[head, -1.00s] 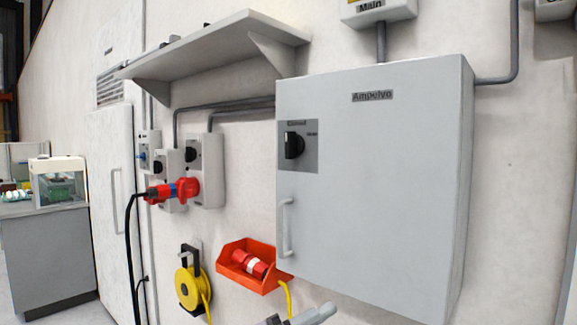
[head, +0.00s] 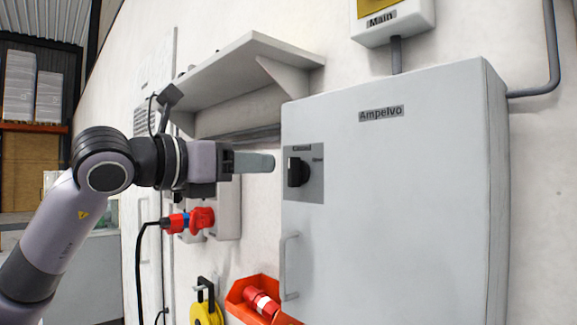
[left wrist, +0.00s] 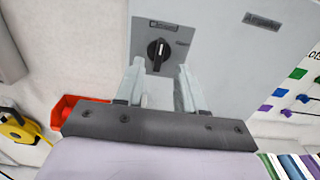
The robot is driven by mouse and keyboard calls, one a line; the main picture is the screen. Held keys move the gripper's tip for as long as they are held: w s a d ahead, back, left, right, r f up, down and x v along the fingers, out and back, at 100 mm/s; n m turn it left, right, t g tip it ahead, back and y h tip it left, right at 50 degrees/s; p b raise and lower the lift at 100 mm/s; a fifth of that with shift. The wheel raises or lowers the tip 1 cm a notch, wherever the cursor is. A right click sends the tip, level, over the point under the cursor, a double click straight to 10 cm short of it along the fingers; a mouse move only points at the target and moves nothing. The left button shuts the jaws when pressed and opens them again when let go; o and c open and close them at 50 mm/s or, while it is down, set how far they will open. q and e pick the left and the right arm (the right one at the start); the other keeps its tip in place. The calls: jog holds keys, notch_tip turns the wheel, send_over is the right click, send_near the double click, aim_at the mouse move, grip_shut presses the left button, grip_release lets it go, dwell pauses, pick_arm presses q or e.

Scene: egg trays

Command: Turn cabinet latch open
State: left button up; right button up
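The cabinet (head: 400,200) is a pale grey box on the wall, labelled "Ampelvo". Its latch is a black knob (head: 297,172) on a darker grey plate at the door's upper left. The knob stands upright, in line with the small label above it; another small label is to its right. My left gripper (head: 272,163) is just left of the knob in the head view, apart from it. In the left wrist view, its two fingers (left wrist: 160,72) are spread and empty, with the knob (left wrist: 159,50) beyond the gap between their tips. My right gripper is not in view.
A door handle (head: 290,267) is below the latch. A shelf (head: 230,75) juts out at upper left. Red plugs (head: 200,218) on wall sockets, an orange bin (head: 240,300) and a yellow cable reel (head: 206,314) are lower left. Space before the door is clear.

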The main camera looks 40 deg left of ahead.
aim_at(289, 164)
pick_arm(q)
jog(key=w+p, duration=0.1)
jog(key=w, duration=0.1)
jog(key=w+p, duration=0.1)
jog(key=w, duration=0.1)
jog(key=w+p, duration=0.1)
jog(key=w, duration=0.1)
jog(key=shift+d+r, duration=0.15)
jog(key=shift+d, duration=0.1)
jog(key=shift+w, duration=0.4)
grip_shut()
